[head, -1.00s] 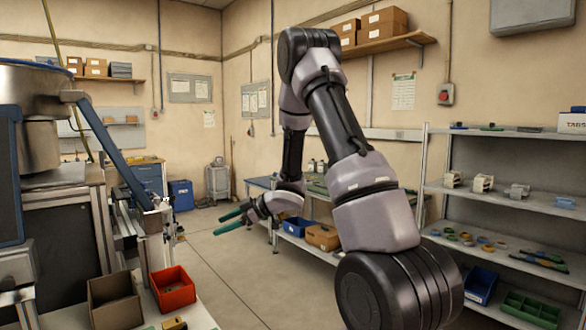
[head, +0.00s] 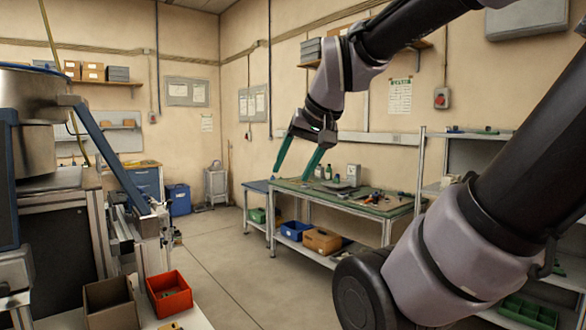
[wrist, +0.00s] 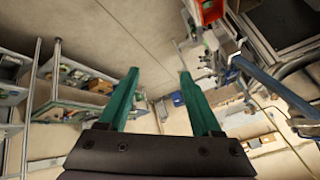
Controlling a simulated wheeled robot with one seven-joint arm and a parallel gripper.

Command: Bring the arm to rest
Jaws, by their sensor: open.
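My gripper (head: 297,157) hangs from my raised arm in the upper middle of the head view, its two green fingers pointing down and to the left. The fingers are spread apart with nothing between them. In the wrist view my gripper (wrist: 158,85) also shows open and empty, with floor and wall beyond the fingertips. In the head picture the fingers appear in front of the wall and over the left end of the green-topped workbench (head: 352,200); they look clear of it. My arm reaches in from the right and hides part of the shelf rack.
A red bin (head: 170,294) and a brown box (head: 109,302) stand on a surface at the lower left, beside a machine with a blue arm (head: 112,160). A metal shelf rack (head: 420,165) stands at the right. The floor (head: 215,250) between is clear.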

